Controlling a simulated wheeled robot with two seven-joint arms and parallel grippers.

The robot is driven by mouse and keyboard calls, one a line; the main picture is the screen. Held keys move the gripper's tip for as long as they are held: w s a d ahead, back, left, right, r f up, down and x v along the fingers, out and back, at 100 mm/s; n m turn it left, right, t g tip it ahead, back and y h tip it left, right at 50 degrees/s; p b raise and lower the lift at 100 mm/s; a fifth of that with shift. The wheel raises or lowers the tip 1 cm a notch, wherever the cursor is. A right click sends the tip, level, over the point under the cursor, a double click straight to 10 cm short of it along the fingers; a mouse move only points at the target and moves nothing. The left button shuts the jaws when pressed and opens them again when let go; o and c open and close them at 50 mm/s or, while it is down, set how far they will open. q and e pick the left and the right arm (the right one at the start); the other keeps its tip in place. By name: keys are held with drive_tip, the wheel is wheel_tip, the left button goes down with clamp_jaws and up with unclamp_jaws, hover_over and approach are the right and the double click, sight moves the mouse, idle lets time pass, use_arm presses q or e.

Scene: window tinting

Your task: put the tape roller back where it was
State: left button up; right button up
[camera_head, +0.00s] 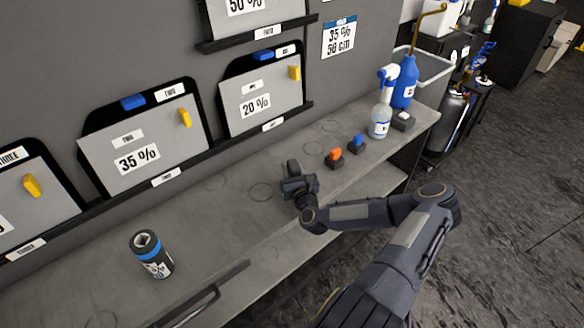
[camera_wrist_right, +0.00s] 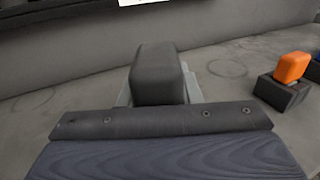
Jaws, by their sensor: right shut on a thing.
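My right gripper (camera_head: 297,182) is shut on a dark grey, rounded block-like thing (camera_head: 292,168), which appears to be the tape roller. In the right wrist view this thing (camera_wrist_right: 158,75) stands up between the fingers, with its lower part hidden behind the gripper body. It is low over the grey bench (camera_head: 225,225), and I cannot tell whether it touches the top. A faint ring mark (camera_head: 261,192) is just left of the gripper. My left gripper is not in view.
An orange-topped block (camera_head: 334,157) and a blue-topped block (camera_head: 357,144) stand right of the gripper. A spray bottle (camera_head: 380,121) and blue bottle (camera_head: 405,82) are farther back. A black can with a blue band (camera_head: 151,254) stands front left. The bench between is clear.

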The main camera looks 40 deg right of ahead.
drive_tip(key=shift+f, duration=0.1)
drive_tip(key=shift+f+b, duration=0.2)
drive_tip(key=shift+b, duration=0.15)
drive_tip(key=o, duration=1.1)
drive_tip(key=shift+r, duration=0.1)
drive_tip(key=shift+r+p, duration=0.25)
drive_tip(key=shift+p, duration=0.2)
drive_tip(key=b+v, duration=0.1)
drive_tip(key=v, duration=0.2)
drive_tip(key=b+v, duration=0.1)
drive_tip(key=v, duration=0.3)
drive_tip(key=b+v, duration=0.1)
drive_tip(key=v, duration=0.3)
drive_tip(key=shift+f, duration=0.35)
drive_tip(key=shift+s+a+r+b, duration=0.1)
drive_tip(key=shift+s+a+b, duration=0.2)
drive_tip(key=shift+s, duration=0.2)
